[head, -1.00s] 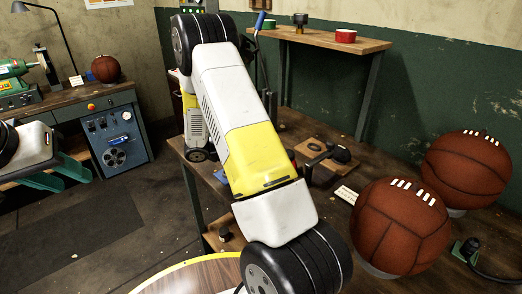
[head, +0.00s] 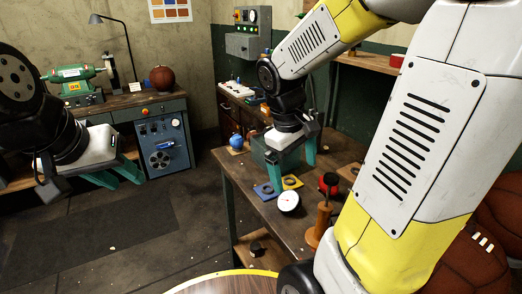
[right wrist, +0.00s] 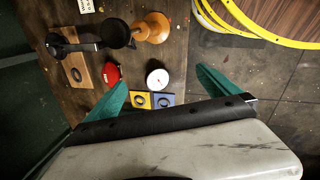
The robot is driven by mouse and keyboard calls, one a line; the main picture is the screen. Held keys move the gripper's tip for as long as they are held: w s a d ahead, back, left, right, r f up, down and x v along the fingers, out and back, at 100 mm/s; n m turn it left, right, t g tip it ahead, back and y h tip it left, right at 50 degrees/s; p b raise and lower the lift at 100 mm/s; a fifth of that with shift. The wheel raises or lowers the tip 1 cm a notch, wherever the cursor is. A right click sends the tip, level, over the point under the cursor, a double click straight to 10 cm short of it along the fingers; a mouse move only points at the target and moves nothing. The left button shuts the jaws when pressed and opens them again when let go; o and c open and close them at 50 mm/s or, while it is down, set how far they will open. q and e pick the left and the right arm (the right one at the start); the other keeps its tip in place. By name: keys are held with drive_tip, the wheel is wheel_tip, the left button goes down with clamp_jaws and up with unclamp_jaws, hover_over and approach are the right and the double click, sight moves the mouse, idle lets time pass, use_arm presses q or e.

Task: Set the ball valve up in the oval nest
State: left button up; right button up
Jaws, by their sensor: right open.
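My right gripper (head: 292,170) is open, with its teal fingers pointing down over the far part of the workbench; nothing is between them. In the right wrist view its fingertips (right wrist: 161,80) are apart above a yellow plate (right wrist: 140,99) and a blue plate (right wrist: 164,99), each with a dark ring-shaped recess. A wooden block (right wrist: 78,73) also has a recess. I cannot tell which recess is the oval nest. A small red item (right wrist: 111,74) lies beside the plates; I cannot tell whether it is the ball valve. My left gripper (head: 128,180) is open and empty at the left.
A white dial gauge (head: 288,202) stands near the plates, with a wooden-handled tool (head: 319,226) closer to me. A blue bulb (head: 236,141) sits at the bench's far end. Brown leather balls (head: 468,265) are at the right, partly behind my arm. Floor between benches is clear.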

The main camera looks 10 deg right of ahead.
drive_tip(key=s+a+r+m+t+y, duration=0.4)
drive_tip(key=s+a+r+t, duration=0.1)
drive_tip(key=s+a+r, duration=0.1)
wheel_tip(320, 180, up, 2)
drive_tip(key=shift+a+r+m, duration=0.2)
drive_tip(key=shift+a+m, duration=0.2)
drive_tip(key=shift+a, duration=0.4)
drive_tip(key=shift+c, duration=0.4)
